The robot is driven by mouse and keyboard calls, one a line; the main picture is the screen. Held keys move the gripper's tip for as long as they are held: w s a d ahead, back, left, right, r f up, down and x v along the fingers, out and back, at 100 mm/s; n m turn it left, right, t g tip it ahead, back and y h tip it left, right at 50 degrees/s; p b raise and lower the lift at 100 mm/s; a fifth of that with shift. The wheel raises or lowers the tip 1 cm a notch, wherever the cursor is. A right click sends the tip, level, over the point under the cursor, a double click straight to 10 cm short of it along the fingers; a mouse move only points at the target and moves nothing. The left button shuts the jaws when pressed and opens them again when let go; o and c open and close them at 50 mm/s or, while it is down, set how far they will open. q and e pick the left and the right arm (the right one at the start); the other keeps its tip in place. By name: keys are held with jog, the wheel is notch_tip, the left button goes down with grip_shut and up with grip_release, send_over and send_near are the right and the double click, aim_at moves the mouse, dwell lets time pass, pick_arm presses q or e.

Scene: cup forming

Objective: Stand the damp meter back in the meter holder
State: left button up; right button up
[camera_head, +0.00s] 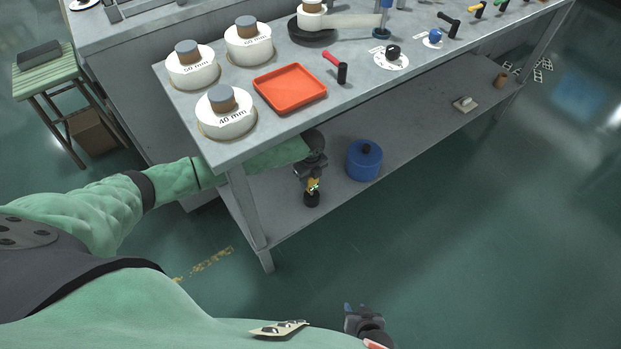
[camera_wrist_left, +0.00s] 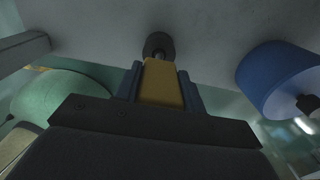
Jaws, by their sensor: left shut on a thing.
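The damp meter, a yellow body (camera_head: 314,184), is at the front of the lower shelf under the workbench. In the left wrist view its yellow body (camera_wrist_left: 161,84) sits between the two blue fingers. My left gripper (camera_head: 312,181) reaches under the bench top and is shut on it. A dark round piece (camera_head: 311,199), seemingly the meter holder, is right at the meter's far end; it also shows in the left wrist view (camera_wrist_left: 158,44). I cannot tell whether the meter is seated in it. My right gripper (camera_head: 350,310) is low at the bottom of the head view, its opening unclear.
A blue lidded pot (camera_head: 364,161) stands on the shelf right of my left gripper. The bench leg (camera_head: 244,206) is to the left and the bench top (camera_head: 222,152) overhead. A grey block (camera_head: 465,104) and brown cup (camera_head: 500,80) lie farther right; shelf between is clear.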

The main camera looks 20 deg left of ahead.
pick_arm(q)
jog(key=shift+f+b, duration=0.8)
jog(key=shift+f, duration=1.4)
dwell(0.8)
dwell(0.3)
jog(key=o, duration=1.6)
jog(key=shift+r, duration=0.1)
